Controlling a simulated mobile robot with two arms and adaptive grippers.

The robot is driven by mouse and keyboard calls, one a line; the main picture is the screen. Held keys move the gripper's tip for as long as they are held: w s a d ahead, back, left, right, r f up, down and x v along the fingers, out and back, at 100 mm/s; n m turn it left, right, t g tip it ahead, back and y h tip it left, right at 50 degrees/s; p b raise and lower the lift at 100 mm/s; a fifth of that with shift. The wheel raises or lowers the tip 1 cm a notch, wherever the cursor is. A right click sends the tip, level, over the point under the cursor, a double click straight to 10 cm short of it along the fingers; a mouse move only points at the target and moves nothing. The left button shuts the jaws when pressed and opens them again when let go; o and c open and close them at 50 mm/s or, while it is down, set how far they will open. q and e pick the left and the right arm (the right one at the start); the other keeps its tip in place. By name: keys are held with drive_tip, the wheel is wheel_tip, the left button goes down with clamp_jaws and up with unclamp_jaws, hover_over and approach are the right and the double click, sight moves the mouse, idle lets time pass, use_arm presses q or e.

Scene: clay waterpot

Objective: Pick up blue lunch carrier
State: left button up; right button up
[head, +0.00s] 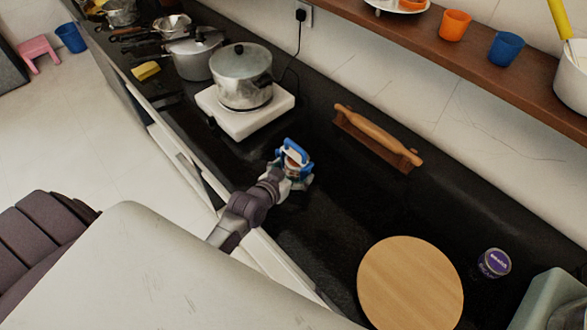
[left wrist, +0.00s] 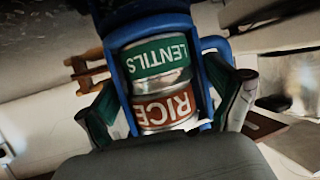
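The blue lunch carrier (head: 296,152) is at my left gripper (head: 292,172), over the dark countertop in the head view. In the left wrist view the carrier's blue frame (left wrist: 121,75) holds two round tins, a green-labelled LENTILS tin (left wrist: 158,58) and a red-labelled RICE tin (left wrist: 165,107). The fingers of my left gripper (left wrist: 170,108) lie along both sides of the blue frame and appear closed against it. The carrier's base is hidden behind the gripper, and I cannot tell whether it touches the counter. My right gripper is not in view.
A large pot (head: 241,78) sits on a white hotplate (head: 245,121) behind the carrier. A rolling pin (head: 378,134) on its stand is to the right. A round wooden board (head: 410,285) and a purple-lidded jar (head: 494,263) are nearer. The counter between carrier and board is clear.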

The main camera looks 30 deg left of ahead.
use_arm(q)
drive_tip(key=c, duration=0.5)
drive_tip(key=shift+w+r, duration=0.1)
drive_tip(key=shift+w, duration=0.05)
drive_tip(key=shift+c, duration=1.2)
drive_tip(key=shift+r, duration=0.15)
